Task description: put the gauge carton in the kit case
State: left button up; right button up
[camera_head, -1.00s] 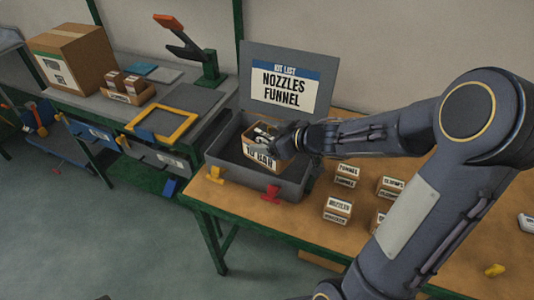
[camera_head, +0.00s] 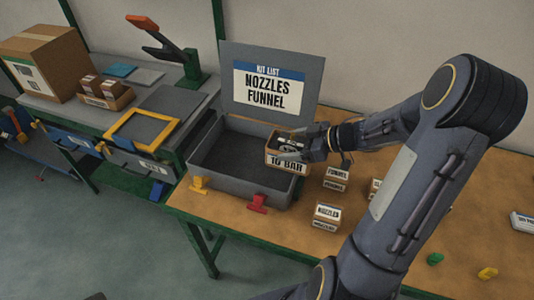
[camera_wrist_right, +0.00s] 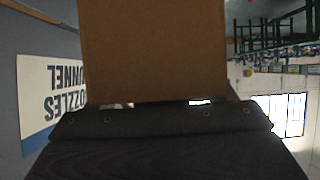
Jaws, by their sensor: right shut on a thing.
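The gauge carton (camera_head: 287,160), a small brown box with a white "10 BAR" label, is held upright at the right side of the kit case. My right gripper (camera_head: 303,147) is shut on it from the right. The grey kit case (camera_head: 223,186) stands open on the wooden bench, and its visible floor is bare. Its raised lid (camera_head: 272,62) bears a kit list reading nozzles and funnel. In the head view the carton overlaps the case's right wall; its height above it is hard to tell. In the right wrist view the carton (camera_wrist_right: 155,50) fills the upper middle. My left gripper is out of view.
A funnel carton (camera_head: 337,174) and a nozzles carton (camera_head: 327,212) stand right of the case, with another partly behind my arm. A grey side bench (camera_head: 55,103) stands left.

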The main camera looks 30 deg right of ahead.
jog(key=shift+w+a+f, duration=0.3)
jog(key=shift+w+f, duration=1.1)
jog(key=shift+f, duration=0.35)
jog(key=shift+w+a+f, duration=0.35)
jog(key=shift+w+f, duration=1.1)
jog(key=shift+f, duration=0.35)
jog(key=shift+w+a+f, duration=0.3)
jog(key=shift+w+f, duration=1.1)
jog(key=shift+f, duration=0.35)
jog(key=shift+f, duration=0.2)
jog(key=o, duration=1)
jog(key=shift+o, duration=0.2)
